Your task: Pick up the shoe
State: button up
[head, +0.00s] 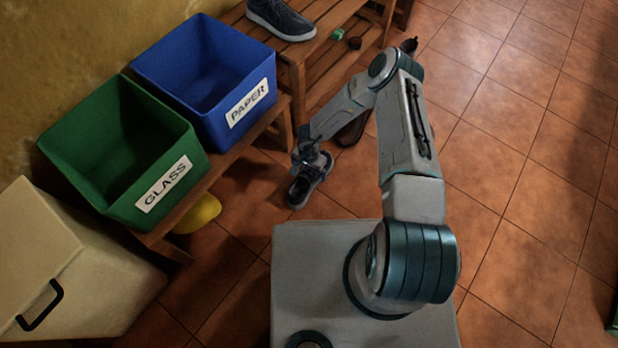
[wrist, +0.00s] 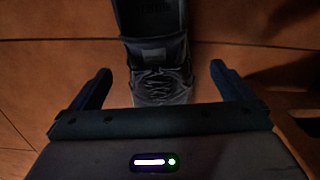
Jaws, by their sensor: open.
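A dark grey lace-up shoe (head: 304,188) with a pale sole lies on the tiled floor, just below my gripper (head: 308,160) in the head view. In the wrist view the shoe (wrist: 160,75) runs lengthwise between the two fingers of my gripper (wrist: 161,82), laces up. The fingers are apart, one on each side of the shoe, with a gap to it on both sides. The near end of the shoe is hidden by the gripper body. I cannot tell how high the fingertips are above the floor.
A wooden bench (head: 297,55) holds another dark shoe (head: 282,18). A blue PAPER bin (head: 205,75) and green GLASS bin (head: 125,150) stand at left, with a beige box (head: 75,265) nearby. A brown shoe (head: 352,130) lies behind my arm.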

aim_at(309, 174)
notch_tip(309, 174, down, 5)
jog(key=b, duration=0.2)
jog(key=shift+r+b, duration=0.1)
jog(key=shift+b, duration=0.25)
jog(key=shift+r, duration=0.1)
jog(key=c, duration=1.1)
